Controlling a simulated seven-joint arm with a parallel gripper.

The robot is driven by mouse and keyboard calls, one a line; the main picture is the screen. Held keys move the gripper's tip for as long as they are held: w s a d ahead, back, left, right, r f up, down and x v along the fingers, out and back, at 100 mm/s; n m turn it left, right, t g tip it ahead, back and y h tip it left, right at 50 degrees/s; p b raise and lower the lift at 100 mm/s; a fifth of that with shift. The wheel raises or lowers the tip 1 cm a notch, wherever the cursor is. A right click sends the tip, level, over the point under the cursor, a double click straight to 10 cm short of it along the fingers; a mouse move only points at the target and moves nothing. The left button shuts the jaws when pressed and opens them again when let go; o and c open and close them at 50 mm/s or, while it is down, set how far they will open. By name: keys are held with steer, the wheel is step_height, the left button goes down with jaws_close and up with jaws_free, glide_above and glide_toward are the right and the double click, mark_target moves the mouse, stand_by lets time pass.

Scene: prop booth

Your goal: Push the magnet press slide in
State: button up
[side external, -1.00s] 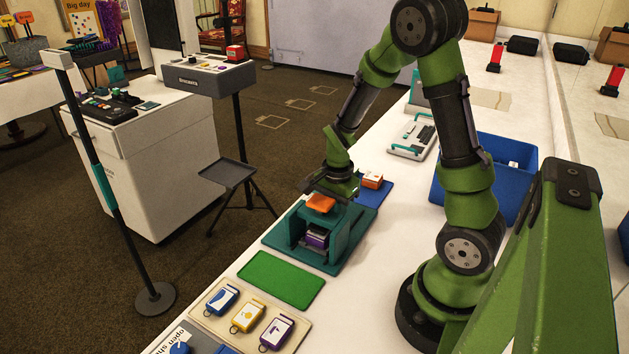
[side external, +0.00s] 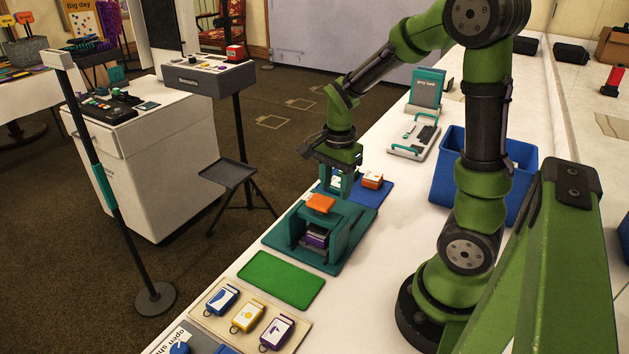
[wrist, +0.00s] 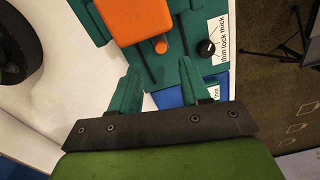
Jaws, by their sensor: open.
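The magnet press (side external: 343,242) is a teal frame on a teal base, with an orange block (side external: 320,202) on top and a purple-and-white piece (side external: 315,238) inside. In the wrist view the orange block (wrist: 135,18) is at the top edge. A small round orange knob (wrist: 161,46) sits just below it, between dark slots; I cannot tell whether it belongs to the slide. My gripper (side external: 337,186) is open and empty at the press's far end. In the wrist view its teal fingers (wrist: 158,72) are spread, pointing towards the knob and apart from it.
A black dial (wrist: 207,47) marked "thin lock thick" is beside the knob. A blue mat (side external: 382,192) with an orange-and-white box (side external: 372,180) lies beyond the press. A green mat (side external: 280,280) and a tray of tags (side external: 222,328) lie nearer. A blue bin (side external: 470,185) stands right.

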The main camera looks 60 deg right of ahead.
step_height(320, 180, up, 8)
steer(key=shift+r, duration=0.2)
stand_by(0.3)
steer(key=s+a+r+n+t+y, duration=0.1)
steer(key=s+a+r+n+t, duration=0.1)
steer(key=a+n, duration=0.5)
steer(key=s+a+r+n+t+y, duration=0.1)
steer(key=s+a+r+n+t, duration=0.2)
steer(key=a+n+t, duration=0.2)
steer(key=a+n, duration=0.3)
steer(key=shift+s+n, duration=0.2)
steer(key=shift+n, duration=0.2)
